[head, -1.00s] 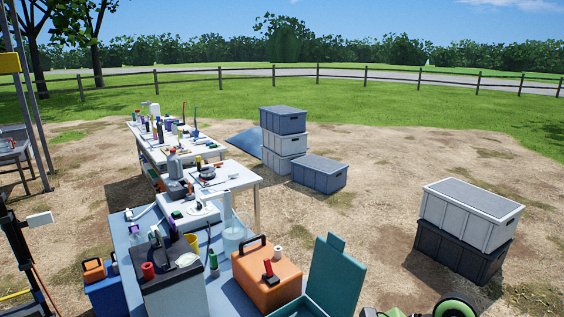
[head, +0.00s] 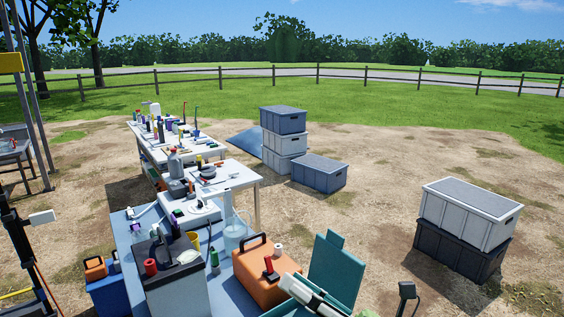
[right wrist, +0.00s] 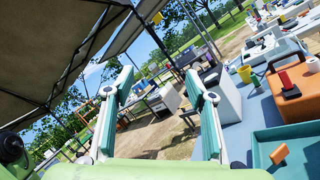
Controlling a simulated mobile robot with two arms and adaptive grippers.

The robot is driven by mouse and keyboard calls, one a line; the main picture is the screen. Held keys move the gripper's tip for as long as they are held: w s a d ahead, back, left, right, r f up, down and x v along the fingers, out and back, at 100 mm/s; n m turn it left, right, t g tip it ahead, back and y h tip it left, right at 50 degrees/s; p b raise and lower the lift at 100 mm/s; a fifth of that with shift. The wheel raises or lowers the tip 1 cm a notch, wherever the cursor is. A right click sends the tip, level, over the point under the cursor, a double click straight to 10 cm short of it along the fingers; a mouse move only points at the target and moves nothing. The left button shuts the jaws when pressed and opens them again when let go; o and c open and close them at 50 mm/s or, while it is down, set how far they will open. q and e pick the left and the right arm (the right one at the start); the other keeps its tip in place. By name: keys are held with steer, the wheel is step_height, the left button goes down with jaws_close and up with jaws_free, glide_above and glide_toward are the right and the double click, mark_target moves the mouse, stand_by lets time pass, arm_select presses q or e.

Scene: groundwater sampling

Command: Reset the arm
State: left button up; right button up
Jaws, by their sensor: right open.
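My right gripper (right wrist: 159,76) is open and empty in the right wrist view. Its two teal-padded fingers stand well apart, with open air and ground beyond them. In the head view, pale and dark parts of my right arm show at the bottom edge, in front of the open teal case (head: 337,270). The orange box (head: 262,275) with a dark handle stands just left of them. My left gripper is in neither view.
A blue-topped table (head: 222,290) holds a grey-topped white box (head: 172,283), a clear jug (head: 234,232) and small bottles. White tables (head: 240,175) run behind it. Stacked crates (head: 467,215) stand at right. Bare ground lies between. A canopy (right wrist: 45,45) hangs overhead in the wrist view.

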steer(key=w+d+f+m+t+h, duration=0.2)
steer(key=d+m+t+h, duration=0.4)
steer(key=m, duration=0.5)
steer(key=w+d+f+m+t+h, duration=0.1)
steer(key=w+d+m+t+h, duration=0.2)
steer(key=d+m+h, duration=0.6)
steer(key=s+d+f+m+g+h, duration=0.2)
steer(key=d+f+m+g+h, duration=0.15)
steer(key=f+m, duration=0.5)
steer(key=s+d+f+m+g+h, duration=0.1)
steer(key=s+f+m+g, duration=0.25)
steer(key=s+f, duration=0.35)
steer(key=s+d+f+m+g, duration=0.1)
steer(key=s+f+m+g, duration=0.2)
steer(key=s+f+g, duration=0.5)
steer(key=s+a+f+m+g+y, duration=0.2)
steer(key=s+a+f, duration=0.1)
steer(key=s+f, duration=0.65)
step_height(320, 180, down, 25)
steer(key=s+g, duration=0.1)
steer(key=s, duration=0.2)
steer(key=s+d+f+g, duration=0.1)
steer(key=s+d+f, duration=0.1)
steer(key=s+f, duration=1.3)
steer(key=shift+s+d+f+n+h, duration=0.15)
steer(key=shift+s+d+n+h, duration=0.2)
steer(key=shift+s, duration=0.35)
